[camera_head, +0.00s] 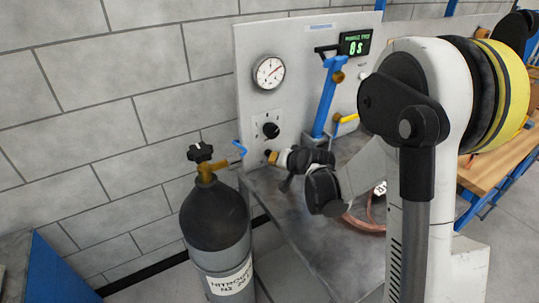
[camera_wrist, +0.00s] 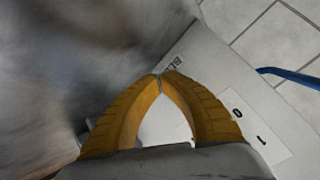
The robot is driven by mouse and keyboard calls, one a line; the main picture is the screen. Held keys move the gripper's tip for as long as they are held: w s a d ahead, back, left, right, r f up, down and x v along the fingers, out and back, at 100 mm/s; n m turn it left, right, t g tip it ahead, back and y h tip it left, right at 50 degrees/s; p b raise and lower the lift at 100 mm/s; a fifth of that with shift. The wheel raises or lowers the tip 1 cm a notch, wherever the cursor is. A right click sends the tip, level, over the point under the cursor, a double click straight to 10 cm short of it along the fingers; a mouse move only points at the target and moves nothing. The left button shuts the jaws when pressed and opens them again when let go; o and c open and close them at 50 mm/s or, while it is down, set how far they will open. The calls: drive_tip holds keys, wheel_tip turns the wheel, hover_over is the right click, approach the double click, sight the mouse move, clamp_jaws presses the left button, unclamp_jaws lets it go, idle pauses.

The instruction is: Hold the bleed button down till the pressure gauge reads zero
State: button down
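The pressure gauge (camera_head: 269,72) is a round white dial on the upright grey panel (camera_head: 300,95). Its reddish needle points to the upper right; the numbers are too small to read. My gripper (camera_head: 268,155) is low in front of the panel, below the black knob (camera_head: 271,130). In the wrist view its two orange fingers (camera_wrist: 160,77) meet at the tips, with nothing seen between the tips. They are beside a label starting "BL" (camera_wrist: 173,64). The bleed button is not visible, perhaps hidden by the fingers. I cannot tell whether the tips touch anything.
A dark nitrogen cylinder (camera_head: 215,220) with a valve stands left of the panel. A blue lever (camera_head: 325,98), a yellow-handled valve (camera_head: 345,120) and a green timer display (camera_head: 355,43) are to the right. Copper tube (camera_head: 362,225) lies on the grey bench.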

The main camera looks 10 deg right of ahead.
drive_tip(key=shift+w, duration=0.15)
drive_tip(key=shift+w+a, duration=0.1)
drive_tip(key=shift+w, duration=0.2)
drive_tip(key=shift+w+a, duration=0.15)
drive_tip(key=shift+w, duration=0.35)
idle(0.8)
drive_tip(key=shift+s, duration=0.1)
idle(2.7)
drive_tip(key=shift+s+d+b, duration=0.25)
drive_tip(key=shift+s+b, duration=0.05)
drive_tip(key=shift+s, duration=0.55)
drive_tip(key=shift+s, duration=0.1)
drive_tip(key=shift+s+d, duration=0.25)
drive_tip(key=shift+s, duration=0.5)
drive_tip(key=shift+s+d, duration=0.3)
drive_tip(key=shift+s, duration=0.5)
drive_tip(key=shift+s+d, duration=0.25)
drive_tip(key=shift+s, duration=0.5)
